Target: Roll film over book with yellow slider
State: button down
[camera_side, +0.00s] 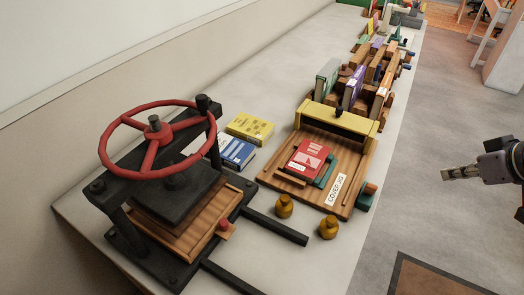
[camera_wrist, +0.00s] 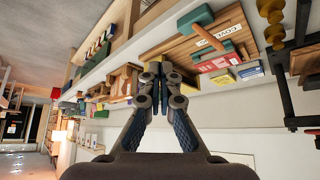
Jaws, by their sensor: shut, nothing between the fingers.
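The red book (camera_side: 310,158) lies on the wooden jig board (camera_side: 335,205), which has a "COVER JIG" label; the book also shows in the wrist view (camera_wrist: 212,65). The yellow slider (camera_side: 348,119) spans the far end of the board, away from the book, with a dark roller under it. A teal piece lies beside the book's right edge. I cannot make out the film. My gripper (camera_side: 446,173) is shut and empty, off to the right of the table and apart from the jig. Its closed fingertips (camera_wrist: 157,70) show in the wrist view.
A press with a red handwheel (camera_side: 155,143) stands at the front left, its dark rails reaching right. Two brass knobs (camera_side: 284,206) stand near the jig's front. Yellow (camera_side: 250,128) and blue (camera_side: 237,153) books lie left of the jig. Wooden racks with books stand behind.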

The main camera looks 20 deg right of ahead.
jog(key=c, duration=1.3)
grip_release()
jog(key=shift+w+r, duration=0.15)
jog(key=shift+o, duration=0.6)
jog(key=w+r, duration=0.4)
jog(key=w, duration=0.3)
jog(key=shift+a+r+g, duration=0.4)
jog(key=shift+a, duration=0.05)
jog(key=g, duration=0.2)
send_over(340, 108)
jog(key=s, duration=0.4)
jog(key=f, duration=0.2)
jog(key=x, duration=1)
jog(key=shift+f, duration=0.15)
jog(key=shift+s, duration=0.1)
grip_shut()
